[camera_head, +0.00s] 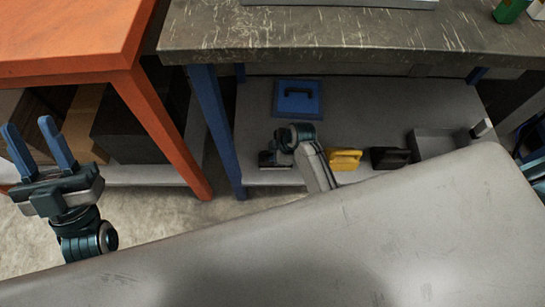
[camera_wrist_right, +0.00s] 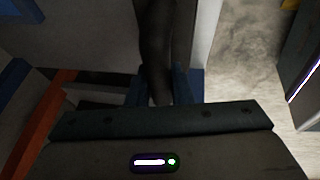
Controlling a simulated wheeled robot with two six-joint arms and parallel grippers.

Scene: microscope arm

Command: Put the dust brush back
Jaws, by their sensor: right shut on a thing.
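In the right wrist view, a long dark thing, which looks like the dust brush (camera_wrist_right: 155,45), stands between the blue fingers of my right gripper (camera_wrist_right: 160,88). The gripper is shut on it, and the brush's far end runs out at the top of the picture. In the head view my right gripper (camera_head: 272,158) is low at the front edge of the shelf under the workbench; its fingers and the brush cannot be made out there. My left gripper (camera_head: 38,145) is open and empty at the left, fingers pointing up, away from the shelf.
The lower shelf (camera_head: 365,105) holds a blue case (camera_head: 297,98) with a black handle, a yellow thing (camera_head: 345,159), a black thing (camera_head: 390,158) and a grey tray (camera_head: 438,144). The worn workbench top (camera_head: 330,30) is above. An orange table (camera_head: 60,35) stands left.

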